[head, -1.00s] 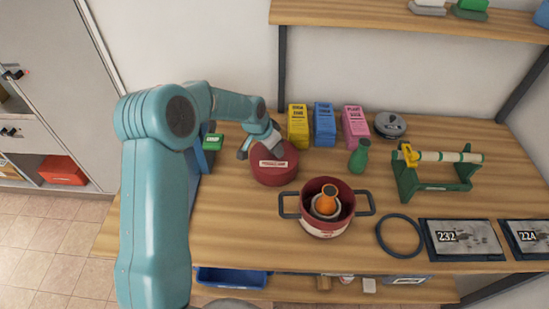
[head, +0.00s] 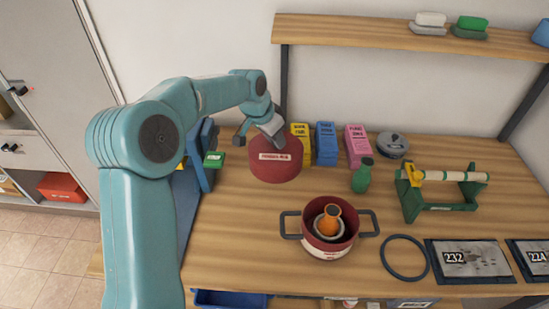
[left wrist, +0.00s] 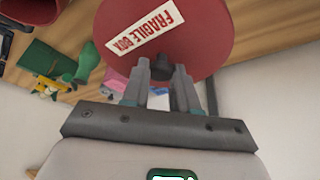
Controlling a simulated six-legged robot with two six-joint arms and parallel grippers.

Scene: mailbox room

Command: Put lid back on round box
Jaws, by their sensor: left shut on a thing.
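The red round lid (head: 277,173) carries a white "FRAGILE BOX" label. My left gripper (head: 270,132) is shut on its dark knob and holds the lid up at the left part of the table. In the left wrist view the knob sits between the fingers (left wrist: 160,72), with the red lid (left wrist: 205,35) beyond them. The red round box (head: 327,250) stands open in front and to the right of the lid, with a dark handle on each side. An orange vase (head: 328,222) stands inside it. The right gripper is not seen.
Yellow (head: 300,145), blue (head: 326,145) and pink (head: 357,147) boxes stand behind, with a grey pot (head: 392,146) and green bottle (head: 362,178) nearby. A green stand (head: 440,203), dark ring (head: 405,277) and numbered plate (head: 468,260) lie right. The table front left is clear.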

